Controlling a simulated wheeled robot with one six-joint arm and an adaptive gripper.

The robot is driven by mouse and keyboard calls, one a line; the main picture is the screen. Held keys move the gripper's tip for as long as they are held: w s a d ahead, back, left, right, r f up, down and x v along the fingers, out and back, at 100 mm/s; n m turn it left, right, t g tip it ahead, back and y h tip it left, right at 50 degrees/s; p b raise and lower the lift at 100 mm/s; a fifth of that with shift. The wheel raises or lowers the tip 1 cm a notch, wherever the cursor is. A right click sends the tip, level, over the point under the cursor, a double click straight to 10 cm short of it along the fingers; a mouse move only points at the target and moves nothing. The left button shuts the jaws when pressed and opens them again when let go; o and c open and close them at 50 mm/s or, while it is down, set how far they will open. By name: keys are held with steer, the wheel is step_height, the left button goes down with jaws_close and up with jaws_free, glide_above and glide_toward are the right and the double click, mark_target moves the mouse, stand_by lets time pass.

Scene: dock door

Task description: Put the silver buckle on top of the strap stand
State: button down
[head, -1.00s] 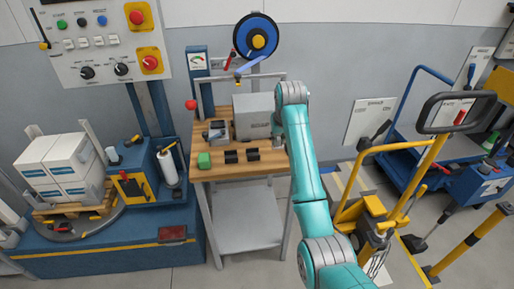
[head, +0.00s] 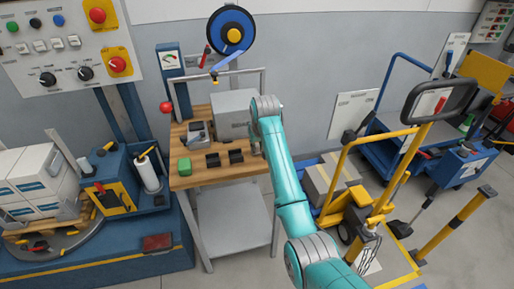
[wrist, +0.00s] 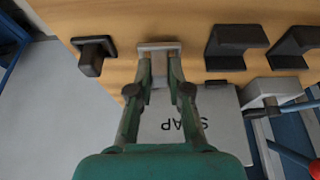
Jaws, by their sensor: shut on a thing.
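In the wrist view my gripper (wrist: 158,57) is shut on the silver buckle (wrist: 158,45), a small flat grey piece between the fingertips, over the wooden bench top. I cannot tell how high it is above the wood. To its left is a dark post on a square plate (wrist: 91,54), apart from the buckle; it may be the strap stand, but nothing labels it. A grey box (wrist: 172,125) with partly covered lettering lies beneath my gripper; it also shows in the head view (head: 231,114). In the head view my arm hides the gripper and buckle.
Two black brackets (wrist: 234,46) (wrist: 291,48) stand right of the buckle in the wrist view. A yellow cart stands right of the bench.

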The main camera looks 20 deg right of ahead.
steer(key=shift+f, duration=0.6)
steer(key=c, duration=1.1)
jaws_free()
steer(key=shift+f, duration=0.1)
steer(key=v, duration=1.2)
